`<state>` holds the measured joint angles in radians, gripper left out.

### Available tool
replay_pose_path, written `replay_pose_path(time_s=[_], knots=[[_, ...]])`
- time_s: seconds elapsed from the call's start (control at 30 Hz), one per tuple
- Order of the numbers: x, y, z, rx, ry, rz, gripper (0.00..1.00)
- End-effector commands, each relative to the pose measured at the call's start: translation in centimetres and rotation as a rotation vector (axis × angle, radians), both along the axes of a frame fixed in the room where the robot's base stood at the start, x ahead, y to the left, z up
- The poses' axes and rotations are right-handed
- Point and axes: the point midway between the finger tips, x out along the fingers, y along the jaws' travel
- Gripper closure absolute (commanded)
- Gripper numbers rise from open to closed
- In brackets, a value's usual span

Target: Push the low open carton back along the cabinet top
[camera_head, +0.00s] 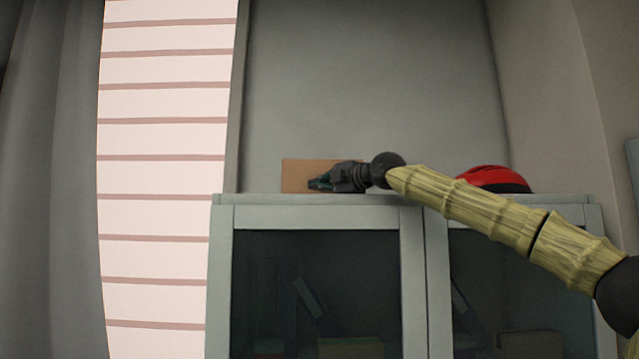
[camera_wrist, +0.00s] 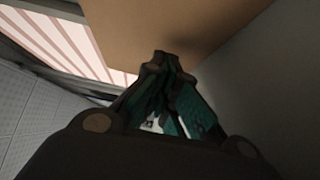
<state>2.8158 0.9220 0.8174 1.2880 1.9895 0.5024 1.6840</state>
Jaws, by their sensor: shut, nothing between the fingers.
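The low open carton (camera_head: 298,172) is a plain brown box on the cabinet top, seen from below in the head view, so its inside is hidden. In the wrist view its brown side (camera_wrist: 190,25) fills the upper middle. My gripper (camera_head: 318,184) is in front of the carton's lower right part in the head view. In the wrist view my gripper (camera_wrist: 162,60) is shut and empty, its fingertips at the carton's lower edge; I cannot tell whether they touch it. The cabinet top's front edge (camera_head: 270,200) shows just below the carton.
A red and black helmet-like object (camera_head: 490,179) sits on the cabinet top at the right, behind my arm. The cabinet (camera_head: 412,260) has glass doors. A bright window with slatted blinds (camera_head: 165,180) is at the left. The cabinet top left of the carton looks clear.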

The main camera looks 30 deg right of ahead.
Motion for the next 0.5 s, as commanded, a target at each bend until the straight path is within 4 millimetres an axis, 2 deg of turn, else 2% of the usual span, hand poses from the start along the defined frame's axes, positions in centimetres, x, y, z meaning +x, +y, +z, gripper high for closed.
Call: replay_pose_path(time_s=[0.37,0.5], knots=[[-2.2,2.6,-0.3,-0.001,-0.003,0.004,1.0],[-4.5,2.3,-0.3,0.002,-0.005,0.008,1.0]])
